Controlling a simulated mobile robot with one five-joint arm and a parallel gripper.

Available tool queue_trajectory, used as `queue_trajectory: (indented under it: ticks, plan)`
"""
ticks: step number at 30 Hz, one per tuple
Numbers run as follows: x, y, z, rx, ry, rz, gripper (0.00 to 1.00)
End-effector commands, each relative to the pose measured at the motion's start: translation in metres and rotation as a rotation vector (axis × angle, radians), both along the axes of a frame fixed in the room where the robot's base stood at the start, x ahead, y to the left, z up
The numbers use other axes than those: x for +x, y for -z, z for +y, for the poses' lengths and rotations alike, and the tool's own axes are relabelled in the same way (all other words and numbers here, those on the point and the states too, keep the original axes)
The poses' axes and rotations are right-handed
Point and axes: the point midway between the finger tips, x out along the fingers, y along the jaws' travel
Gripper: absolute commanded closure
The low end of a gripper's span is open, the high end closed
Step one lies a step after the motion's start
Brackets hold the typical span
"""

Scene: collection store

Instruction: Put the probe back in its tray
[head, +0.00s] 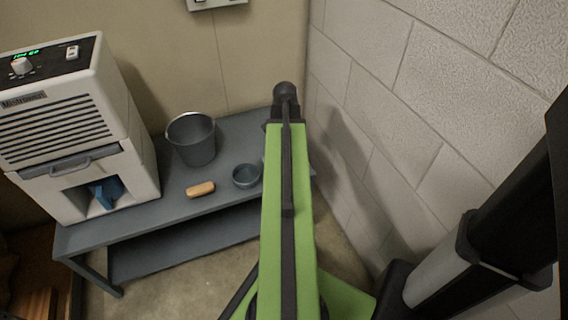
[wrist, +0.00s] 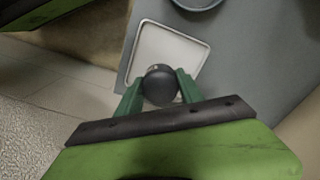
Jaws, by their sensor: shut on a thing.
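In the wrist view my gripper (wrist: 159,77) is shut on a dark, round-ended thing, which I take to be the probe (wrist: 160,86). It sits between the two green fingers, and I see it end-on. The tray (wrist: 167,45) is a shallow, pale square with a thin rim on the grey bench. It shows just beyond the fingertips, and the probe covers part of its near side. No other thing shows in the tray. I cannot tell the probe's height above it. In the head view my green arm hides the gripper, the probe and most or all of the tray.
A grey bench (head: 180,207) carries a small dark bowl (head: 246,175), a tan block (head: 200,189), a bucket (head: 191,138) and a white machine (head: 72,125). The bowl is close to the tray in the wrist view (wrist: 197,3). A block wall (head: 440,90) stands close on the right.

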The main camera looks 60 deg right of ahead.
Motion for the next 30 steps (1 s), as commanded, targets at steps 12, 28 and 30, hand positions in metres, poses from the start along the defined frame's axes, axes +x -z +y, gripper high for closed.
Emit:
queue_trajectory:
  ticks: [12,28,30]
  plan:
    - [0.009,0.035,0.002,0.0,0.001,0.0,1.0]
    - [0.009,0.048,0.002,0.0,0.0,0.0,0.51]
    - [0.009,0.047,0.002,0.0,-0.001,0.0,0.42]
